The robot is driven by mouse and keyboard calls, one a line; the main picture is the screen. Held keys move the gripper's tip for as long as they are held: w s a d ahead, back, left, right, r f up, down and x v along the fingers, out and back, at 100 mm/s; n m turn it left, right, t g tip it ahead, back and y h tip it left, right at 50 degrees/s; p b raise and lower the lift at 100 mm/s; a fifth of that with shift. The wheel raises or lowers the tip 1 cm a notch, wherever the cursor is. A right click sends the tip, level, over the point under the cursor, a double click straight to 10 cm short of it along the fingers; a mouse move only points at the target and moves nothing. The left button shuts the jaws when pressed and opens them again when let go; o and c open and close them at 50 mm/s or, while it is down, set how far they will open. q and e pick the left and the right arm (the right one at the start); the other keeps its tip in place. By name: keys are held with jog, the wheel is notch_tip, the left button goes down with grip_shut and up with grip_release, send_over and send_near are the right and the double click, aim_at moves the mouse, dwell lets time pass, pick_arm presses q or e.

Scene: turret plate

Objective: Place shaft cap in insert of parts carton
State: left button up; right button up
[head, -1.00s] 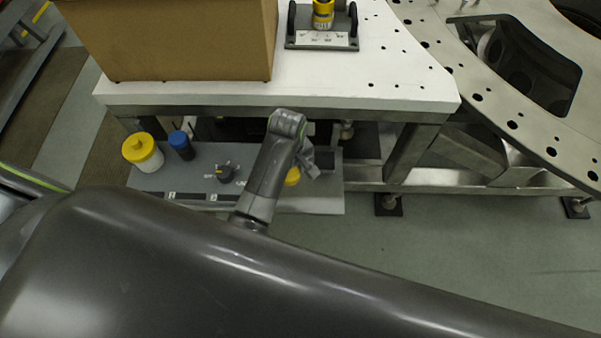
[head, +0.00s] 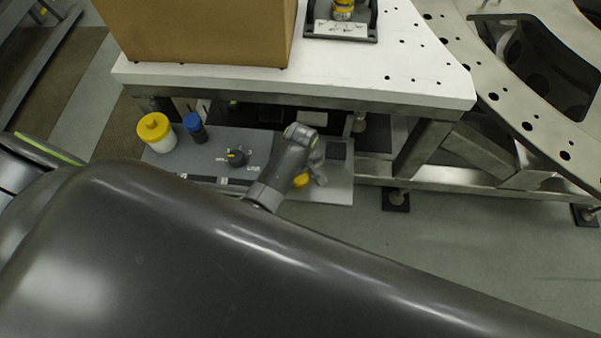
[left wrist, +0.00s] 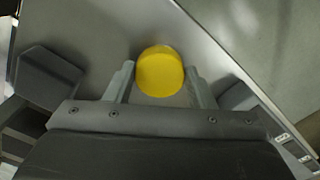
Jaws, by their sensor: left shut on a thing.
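A round yellow cap, seemingly the shaft cap (left wrist: 160,72), sits between the two fingers of my left gripper (left wrist: 159,80) in the left wrist view. The fingers are shut on its sides. In the head view the gripper (head: 312,174) is over the right part of the low grey shelf, and a bit of the yellow cap (head: 301,181) shows beside it. The brown parts carton (head: 200,35) stands on the white table above and left of the gripper. Its inside and insert are out of view. My right gripper is not in view.
The white table's front edge (head: 300,92) lies between the shelf (head: 335,190) and carton. On the shelf stand a yellow-lidded white jar (head: 156,132), a blue-topped bottle (head: 195,128) and a dark knob-like part (head: 236,157).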

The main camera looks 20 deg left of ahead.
pick_arm(q)
jog(key=shift+f, duration=0.15)
jog(key=o, duration=0.9)
jog(key=shift+o, duration=0.2)
